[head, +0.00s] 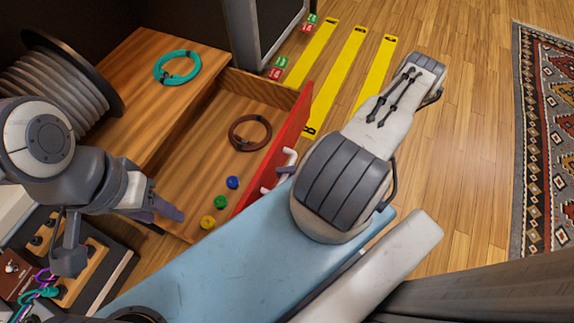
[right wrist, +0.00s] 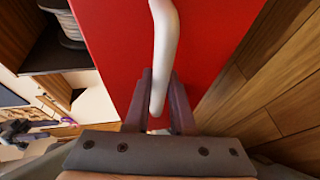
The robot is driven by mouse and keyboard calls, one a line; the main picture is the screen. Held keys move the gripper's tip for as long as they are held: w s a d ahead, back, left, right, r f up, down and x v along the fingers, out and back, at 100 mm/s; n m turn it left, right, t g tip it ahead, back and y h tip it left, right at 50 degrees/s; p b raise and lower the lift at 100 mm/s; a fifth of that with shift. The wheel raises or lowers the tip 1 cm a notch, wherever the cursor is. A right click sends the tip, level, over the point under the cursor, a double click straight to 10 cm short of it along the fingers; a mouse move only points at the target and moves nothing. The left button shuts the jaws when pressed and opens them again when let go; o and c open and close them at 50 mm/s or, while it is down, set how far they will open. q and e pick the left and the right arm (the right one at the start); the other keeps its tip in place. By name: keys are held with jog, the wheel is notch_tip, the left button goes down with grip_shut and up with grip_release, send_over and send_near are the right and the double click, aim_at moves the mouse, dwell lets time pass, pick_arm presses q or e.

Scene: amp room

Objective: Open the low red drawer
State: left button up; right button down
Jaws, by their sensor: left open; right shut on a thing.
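The low red drawer (head: 291,139) stands pulled well out of its wooden cabinet, so its inside shows. Its white handle (head: 283,169) is on the red front, partly hidden by my right arm. In the right wrist view the white handle (right wrist: 165,45) runs down the red front (right wrist: 215,45) and passes between the fingers. My right gripper (right wrist: 160,100) is shut on the handle. My left gripper (head: 166,210) is open and empty, over the near left side of the drawer.
A brown cable coil (head: 250,133) and blue (head: 232,182), green (head: 221,202) and yellow (head: 207,222) small round items lie in the drawer. A teal cable (head: 177,67) lies on the cabinet top (head: 140,75). Clear wooden floor (head: 465,150) lies to the right, before a patterned rug (head: 545,150).

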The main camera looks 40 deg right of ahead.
jog(key=shift+d, duration=0.1)
jog(key=c, duration=0.8)
grip_release()
jog(key=shift+o, duration=0.2)
jog(key=shift+s+d, duration=0.1)
jog(key=shift+s, duration=0.05)
jog(key=p+v, duration=0.2)
jog(key=v, duration=0.8)
jog(key=shift+d+r, duration=0.1)
